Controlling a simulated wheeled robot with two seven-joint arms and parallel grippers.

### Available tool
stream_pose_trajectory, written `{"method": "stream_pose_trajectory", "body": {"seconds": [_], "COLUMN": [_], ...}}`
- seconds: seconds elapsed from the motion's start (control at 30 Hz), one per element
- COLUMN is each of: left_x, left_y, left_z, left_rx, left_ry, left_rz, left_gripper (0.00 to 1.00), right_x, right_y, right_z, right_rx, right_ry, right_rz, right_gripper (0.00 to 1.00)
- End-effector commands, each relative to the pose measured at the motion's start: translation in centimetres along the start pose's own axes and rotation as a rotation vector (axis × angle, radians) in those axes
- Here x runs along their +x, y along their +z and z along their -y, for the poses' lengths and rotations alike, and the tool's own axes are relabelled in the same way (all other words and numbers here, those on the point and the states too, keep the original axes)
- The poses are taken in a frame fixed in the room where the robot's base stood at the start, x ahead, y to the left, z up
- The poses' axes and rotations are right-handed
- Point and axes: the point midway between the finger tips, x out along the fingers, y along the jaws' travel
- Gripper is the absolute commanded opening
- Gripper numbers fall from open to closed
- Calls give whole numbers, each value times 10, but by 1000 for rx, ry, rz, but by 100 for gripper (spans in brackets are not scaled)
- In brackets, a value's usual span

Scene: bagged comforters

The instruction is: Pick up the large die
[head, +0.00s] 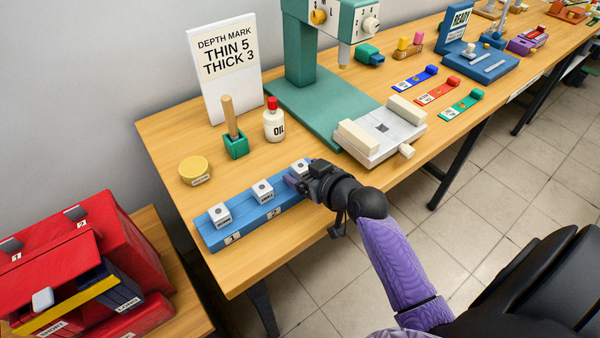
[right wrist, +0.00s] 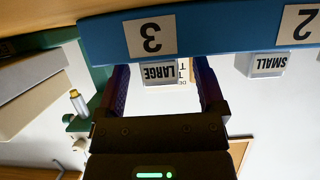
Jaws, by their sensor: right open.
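The large die is a small pale block in slot 3 at the right end of the blue rack (head: 246,224). In the head view its top (head: 300,167) shows just beyond my right gripper (head: 294,182). In the right wrist view, which is upside down, the die (right wrist: 158,73) carries a LARGE label and sits between the two purple fingers of my right gripper (right wrist: 162,80). The fingers are open, with a gap on each side of the die. The rack (right wrist: 215,30) shows there with its number 3. My left gripper is not in view.
Two similar dies stand in slot 1 (head: 219,215) and slot 2 (head: 262,191). An oil bottle (head: 274,124), a green holder (head: 235,146) and a yellow round tin (head: 194,170) stand behind the rack. A green press (head: 300,100) with a white vise (head: 380,140) is to the right.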

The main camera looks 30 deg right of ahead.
Motion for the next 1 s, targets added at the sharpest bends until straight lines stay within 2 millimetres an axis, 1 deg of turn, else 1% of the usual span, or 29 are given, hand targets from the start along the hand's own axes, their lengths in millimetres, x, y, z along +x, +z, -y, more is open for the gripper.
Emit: {"method": "stream_pose_trajectory", "body": {"seconds": [0.1, 0.17, 0.2, 0.37, 0.4, 0.47, 0.5, 0.53, 0.83, 0.87, 0.93, 1.0], "left_x": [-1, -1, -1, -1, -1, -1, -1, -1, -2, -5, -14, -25], "left_y": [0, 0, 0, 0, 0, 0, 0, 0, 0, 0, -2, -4], "left_z": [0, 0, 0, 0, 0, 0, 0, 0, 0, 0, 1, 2], "left_rx": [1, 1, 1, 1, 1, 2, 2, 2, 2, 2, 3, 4], "left_ry": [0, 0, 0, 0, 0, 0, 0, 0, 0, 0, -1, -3], "left_rz": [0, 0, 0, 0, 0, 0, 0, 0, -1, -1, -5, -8], "left_gripper": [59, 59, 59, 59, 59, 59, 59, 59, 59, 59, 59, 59], "right_x": [-1, -1, -1, -1, -1, -1, -1, -1, -2, -3, -9, -18], "right_y": [-1, -1, -1, -1, -1, -1, -1, -1, -3, -7, -22, -42], "right_z": [0, 0, 0, 0, 0, 0, 0, 0, 0, 0, 0, 0], "right_rx": [0, 0, 0, 0, 0, 0, 0, 0, 0, -1, -3, -4], "right_ry": [0, 0, 0, 1, 1, 1, 1, 1, 1, 1, 1, 1], "right_rz": [0, 0, 0, 0, 0, 0, 0, 0, -2, -3, -6, -8], "right_gripper": [88, 76, 67, 33, 25, 12, 4, 0, 0, 0, 0, 0]}}
